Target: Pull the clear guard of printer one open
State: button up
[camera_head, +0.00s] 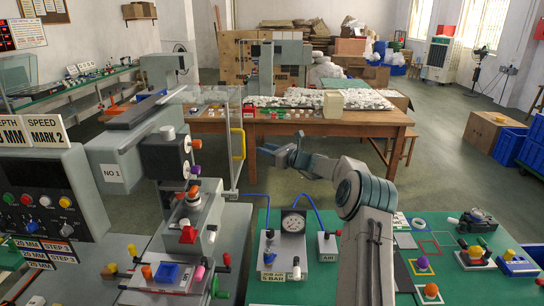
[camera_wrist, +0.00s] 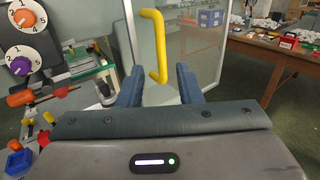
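Printer one (camera_head: 150,150), a grey machine with a NO 1 label, stands at the left in the head view. Its clear guard (camera_head: 212,120) is a see-through panel with a grey frame on the machine's right side. A yellow bar handle (camera_head: 243,143) stands upright at the guard's edge. My gripper (camera_head: 273,151) is just right of the handle, apart from it. In the wrist view the gripper (camera_wrist: 158,86) is open and empty, with a blue finger on each side. The yellow handle (camera_wrist: 160,45) shows ahead, between and above the fingers, in front of the clear panel (camera_wrist: 195,55).
A green table (camera_head: 270,215) with a gauge unit (camera_head: 293,222) and blue hoses lies below my arm. Printer knobs (camera_wrist: 20,65) are at the left in the wrist view. A wooden table (camera_head: 340,122) with parts stands behind. Open floor lies to the right.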

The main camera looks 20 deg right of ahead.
jog(key=shift+v, duration=1.05)
jog(key=s+a+r+n+g, duration=0.3)
jog(key=s+a+n+g, duration=0.4)
jog(key=a, duration=0.6)
jog(key=s+a+n+g+h, duration=0.1)
jog(key=s+a+n, duration=0.25)
jog(key=s, duration=0.35)
jog(key=s+a+n+g+h, duration=0.1)
jog(key=s+a+n, duration=0.1)
jog(key=s+n, duration=0.4)
jog(key=s+d+f+n+h, duration=0.1)
jog(key=s+d+n+h, duration=0.1)
jog(key=s, duration=0.9)
jog(key=s+d+f+n+g+h, duration=0.1)
jog(key=s+f+n+h, duration=0.1)
jog(key=s+n, duration=0.4)
jog(key=s+d+f+n+g+h, duration=0.1)
jog(key=s+n+h, duration=0.3)
jog(key=s, duration=1.2)
jog(key=shift+s+d+f+h, duration=0.3)
jog(key=shift+d+f, duration=0.2)
jog(key=shift+d, duration=0.35)
